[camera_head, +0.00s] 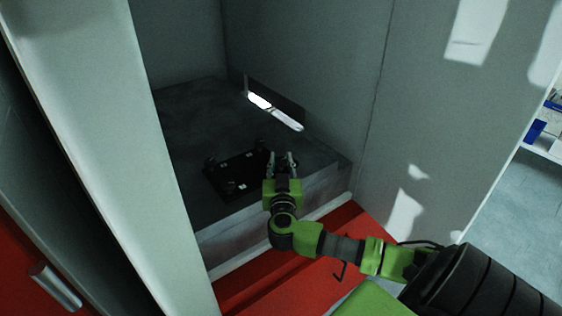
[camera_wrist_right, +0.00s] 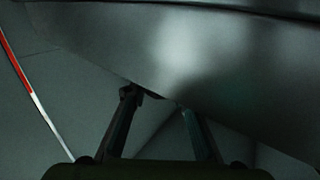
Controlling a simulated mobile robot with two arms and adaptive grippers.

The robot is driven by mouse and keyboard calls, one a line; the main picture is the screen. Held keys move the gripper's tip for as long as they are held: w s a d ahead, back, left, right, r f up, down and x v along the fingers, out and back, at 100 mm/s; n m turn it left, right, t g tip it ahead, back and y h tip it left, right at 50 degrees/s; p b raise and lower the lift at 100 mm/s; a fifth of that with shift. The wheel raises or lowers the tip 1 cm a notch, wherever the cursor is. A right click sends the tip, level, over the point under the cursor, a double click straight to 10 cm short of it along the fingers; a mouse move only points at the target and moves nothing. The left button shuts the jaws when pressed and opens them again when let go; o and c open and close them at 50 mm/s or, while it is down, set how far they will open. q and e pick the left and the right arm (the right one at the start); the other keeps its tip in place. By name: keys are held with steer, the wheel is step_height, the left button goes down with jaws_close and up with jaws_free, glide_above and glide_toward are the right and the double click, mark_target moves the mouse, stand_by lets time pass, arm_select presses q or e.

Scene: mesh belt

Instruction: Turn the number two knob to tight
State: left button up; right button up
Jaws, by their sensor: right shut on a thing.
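A black panel (camera_head: 230,177) with small white marks lies on the dark grey ledge inside the recess. A small dark knob (camera_head: 210,161) stands up at the panel's left end. My right gripper (camera_head: 284,157) is at the panel's right end, its two fingers shut on a knob that they mostly hide. The numbers on the knobs are too small to read, so I cannot tell which knob is held. In the right wrist view, the two fingers (camera_wrist_right: 160,103) point toward a large blurred grey surface (camera_wrist_right: 190,50), and the knob is not clear. My left gripper is not in view.
Grey walls enclose the ledge (camera_head: 190,105) at the left, back and right. A bright slot (camera_head: 274,111) is in the back wall. The ledge has a front edge above a red surface (camera_head: 285,290). The ledge left of the panel is clear.

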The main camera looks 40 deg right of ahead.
steer(key=shift+m+g+h, duration=1.3)
steer(key=shift+g+h, duration=0.1)
steer(key=shift+g, duration=0.4)
steer(key=o, duration=1.1)
steer(key=v, duration=1.2)
steer(key=shift+f, duration=0.15)
